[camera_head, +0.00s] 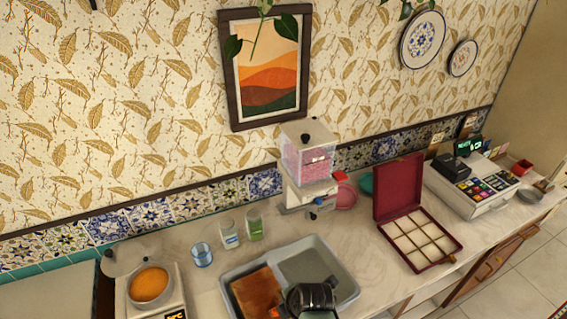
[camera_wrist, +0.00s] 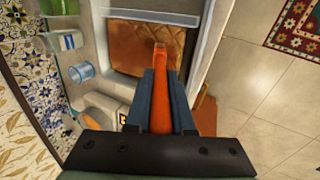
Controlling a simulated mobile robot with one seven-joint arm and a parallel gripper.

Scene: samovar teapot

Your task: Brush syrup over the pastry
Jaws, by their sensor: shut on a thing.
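The pastry (camera_head: 258,291) is a brown slab in the left part of a grey tray (camera_head: 318,243) on the counter. In the wrist view the pastry (camera_wrist: 140,47) looks golden brown with scored lines. My gripper (camera_wrist: 160,85) is shut on an orange brush (camera_wrist: 161,118), seen mostly as its handle. The brush's far end appears over the pastry's edge in the wrist view; whether it touches cannot be told. In the head view my gripper (camera_head: 312,298) is over the front of the tray and hides part of it. No syrup can be made out for sure.
A dispenser (camera_head: 306,165), an open red compartment box (camera_head: 420,238) and a cash register (camera_head: 475,187) stand right.

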